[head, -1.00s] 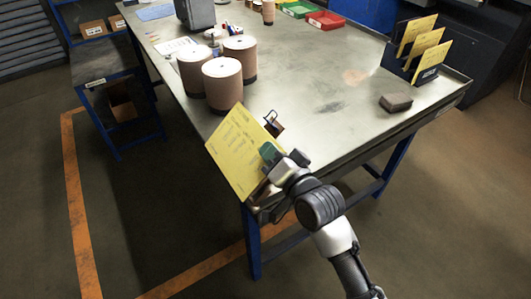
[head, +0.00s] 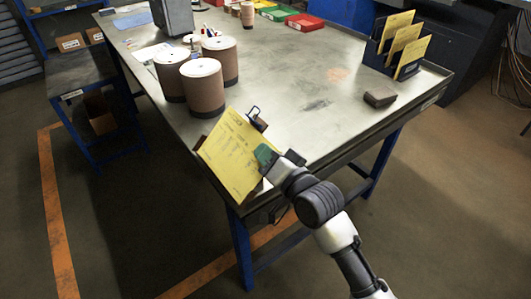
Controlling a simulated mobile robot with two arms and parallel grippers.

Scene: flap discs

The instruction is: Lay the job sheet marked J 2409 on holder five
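A yellow sheet (head: 232,158) with faint writing, too small to read, is tilted at the near corner of the metal table. My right gripper (head: 266,157), with a green part at its tip, is at the sheet's right edge and appears shut on it. Behind the sheet, brown edges of a board and a dark wire clip (head: 255,114) show; this looks like a holder, mostly hidden by the sheet. I cannot tell its number or whether the sheet touches it. My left gripper is not in view.
Three brown cylinders with white tops (head: 203,84) stand left of the clip on the metal table (head: 290,75). A dark rack with several yellow sheets (head: 407,46) and a grey-brown block (head: 380,97) are at the right. Red (head: 306,22) and green trays lie at the back.

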